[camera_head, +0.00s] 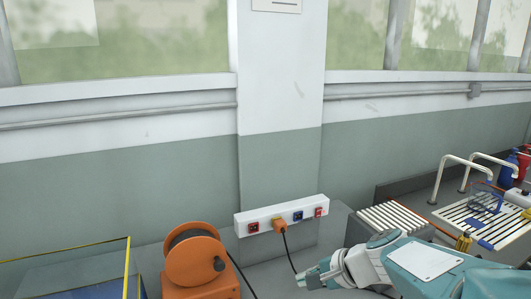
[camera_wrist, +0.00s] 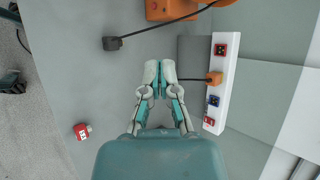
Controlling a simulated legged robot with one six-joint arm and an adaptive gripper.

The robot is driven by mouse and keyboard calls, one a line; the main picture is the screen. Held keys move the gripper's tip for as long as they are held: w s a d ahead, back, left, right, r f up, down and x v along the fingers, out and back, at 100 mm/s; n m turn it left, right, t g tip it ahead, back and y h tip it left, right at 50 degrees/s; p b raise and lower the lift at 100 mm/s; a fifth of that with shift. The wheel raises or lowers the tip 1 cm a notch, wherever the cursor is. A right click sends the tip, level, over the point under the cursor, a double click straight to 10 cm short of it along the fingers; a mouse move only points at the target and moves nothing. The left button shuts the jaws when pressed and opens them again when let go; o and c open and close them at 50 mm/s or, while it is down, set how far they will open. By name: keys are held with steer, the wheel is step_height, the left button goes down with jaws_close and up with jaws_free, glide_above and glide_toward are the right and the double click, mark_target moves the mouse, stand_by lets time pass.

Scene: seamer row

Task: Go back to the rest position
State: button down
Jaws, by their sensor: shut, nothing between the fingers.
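My gripper (camera_head: 309,279) is low in the head view, in front of and below a white socket strip. In the wrist view my gripper (camera_wrist: 159,66) points up the picture with its two pale fingertips together, shut and empty. It is beside the socket strip (camera_wrist: 220,85), with a gap between them. In the head view the strip (camera_head: 265,219) is on the wall and has red and blue sockets. An orange plug (camera_head: 279,225) sits in one of them, with a black cable hanging down. The plug also shows in the wrist view (camera_wrist: 214,78); its cable runs behind my fingers.
An orange cable reel (camera_head: 195,258) stands left of the strip. A black cable end (camera_wrist: 112,43) and a small red object (camera_wrist: 82,132) lie on the grey surface. A slatted rack (camera_head: 485,222) with bent white pipes stands right. A yellow-edged frame (camera_head: 127,268) is at left.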

steer(key=s+d+n+h, duration=0.3)
steer(key=s+n+h, duration=0.1)
steer(key=s, duration=0.5)
steer(key=s+d+n+h, duration=0.4)
steer(key=s+n, duration=0.3)
steer(key=s, duration=0.2)
steer(key=shift+r+t, duration=0.3)
steer(key=shift+a, duration=0.1)
stand_by(0.6)
